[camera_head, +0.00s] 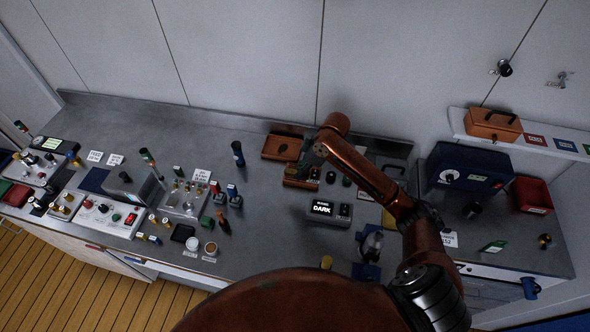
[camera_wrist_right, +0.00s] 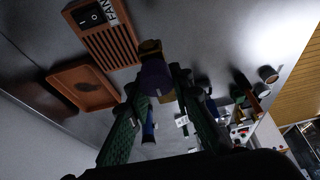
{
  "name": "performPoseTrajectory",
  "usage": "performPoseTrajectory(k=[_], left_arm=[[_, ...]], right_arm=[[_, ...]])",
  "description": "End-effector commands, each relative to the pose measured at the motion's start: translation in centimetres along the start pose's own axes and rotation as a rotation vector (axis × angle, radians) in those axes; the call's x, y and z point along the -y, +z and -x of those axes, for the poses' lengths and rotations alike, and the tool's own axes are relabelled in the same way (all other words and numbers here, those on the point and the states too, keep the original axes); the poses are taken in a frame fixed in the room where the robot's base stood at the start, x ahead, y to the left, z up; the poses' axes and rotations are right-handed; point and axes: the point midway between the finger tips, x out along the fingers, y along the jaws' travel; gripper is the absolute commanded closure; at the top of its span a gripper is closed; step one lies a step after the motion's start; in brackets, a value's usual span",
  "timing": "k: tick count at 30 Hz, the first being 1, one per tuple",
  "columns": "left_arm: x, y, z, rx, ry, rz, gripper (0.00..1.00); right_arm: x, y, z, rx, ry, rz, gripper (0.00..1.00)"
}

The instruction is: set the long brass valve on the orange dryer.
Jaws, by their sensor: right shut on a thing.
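The orange dryer (camera_head: 297,183) stands near the back of the bench. In the right wrist view it is a slatted orange box (camera_wrist_right: 112,47) with a FAN label and a black switch. My right gripper (camera_wrist_right: 160,78) is shut on the long brass valve (camera_wrist_right: 151,47), which shows a brass-coloured end and a dark purple body between the green fingers. The valve is close to the dryer's slatted edge in that view; I cannot tell whether they touch. In the head view my right arm partly hides the dryer and the held valve. My left gripper is not in view.
An orange tray (camera_head: 279,148) with a dark oval lies beside the dryer. A blue bottle (camera_head: 238,153) is to the left. Several small fittings crowd the left bench. A blue machine (camera_head: 463,170) and red bin (camera_head: 533,194) stand right.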

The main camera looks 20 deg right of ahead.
Motion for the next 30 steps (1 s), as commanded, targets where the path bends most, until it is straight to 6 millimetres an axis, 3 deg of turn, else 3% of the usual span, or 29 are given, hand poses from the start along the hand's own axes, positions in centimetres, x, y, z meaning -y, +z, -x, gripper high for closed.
performPoseTrajectory(k=[6,13,20,25,30], left_arm=[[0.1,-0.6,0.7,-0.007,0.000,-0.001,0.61],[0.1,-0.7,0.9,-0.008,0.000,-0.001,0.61],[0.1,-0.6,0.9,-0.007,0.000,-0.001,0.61],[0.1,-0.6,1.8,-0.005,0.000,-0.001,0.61],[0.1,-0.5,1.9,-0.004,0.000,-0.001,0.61]], right_arm=[[-4.6,-0.1,-2.7,0.000,-0.004,-0.003,1.00],[-7.6,0.9,-6.4,-0.001,-0.001,0.000,1.00],[-8.7,1.1,-7.8,-0.001,0.000,0.002,1.00],[-8.7,2.0,-9.8,-0.001,-0.003,0.001,1.00],[-8.8,2.3,-10.6,-0.001,0.000,0.003,1.00]])
